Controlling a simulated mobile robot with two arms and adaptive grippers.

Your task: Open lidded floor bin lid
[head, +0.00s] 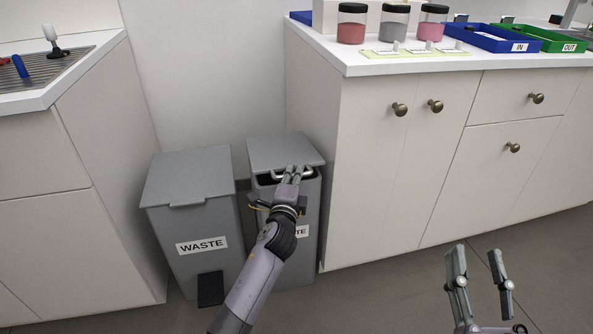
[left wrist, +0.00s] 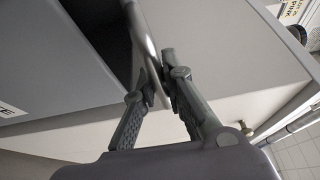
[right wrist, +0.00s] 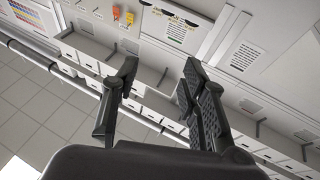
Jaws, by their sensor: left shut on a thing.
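Two grey bins stand on the floor between the cabinets. The right bin (head: 308,215) has a grey lid (head: 283,148) with a silver bar handle (head: 308,173) at its front. A dark gap shows under the lid's front edge. My left gripper (head: 292,173) is shut on this handle; in the left wrist view the handle (left wrist: 146,50) runs between the two fingers. My left arm hides part of the bin's front and its label. The left bin (head: 198,225) is labelled WASTE, and its lid (head: 188,175) is down. My right gripper (head: 478,258) is open and empty at the lower right.
A white cabinet (head: 375,175) stands close on the right of the bins, and another cabinet (head: 70,200) stands on the left. Jars (head: 393,24) and blue and green trays (head: 548,38) sit on the right counter. The floor (head: 400,290) in front is clear.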

